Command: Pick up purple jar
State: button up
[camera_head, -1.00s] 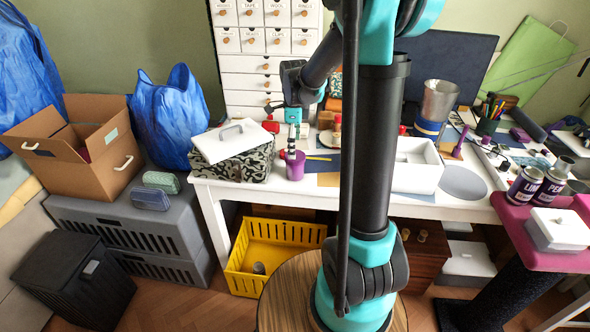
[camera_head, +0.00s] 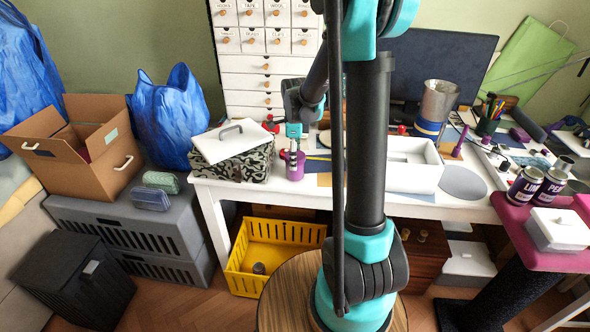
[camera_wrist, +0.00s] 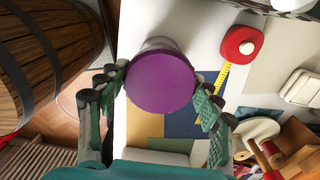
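The purple jar (camera_head: 295,166) stands on the white table near its front edge, right of the camouflage box. In the wrist view the purple jar (camera_wrist: 160,80) shows its round purple top, between and just beyond the fingertips. My gripper (camera_head: 292,152) is at the jar in the head view, coming from behind and above. In the wrist view my gripper (camera_wrist: 160,95) is open, with one ribbed finger on each side of the jar. A gap shows on the right side; I cannot tell whether the left finger touches.
A camouflage box (camera_head: 258,165) with a white lid (camera_head: 232,142) stands left of the jar. A red tape measure (camera_wrist: 241,45) with yellow tape lies close to the jar. A white tray (camera_head: 412,178) is further right. A yellow crate (camera_head: 262,285) is on the floor below.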

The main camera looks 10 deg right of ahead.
jog(key=c, duration=1.2)
jog(key=shift+r, duration=0.1)
jog(key=shift+c, duration=0.2)
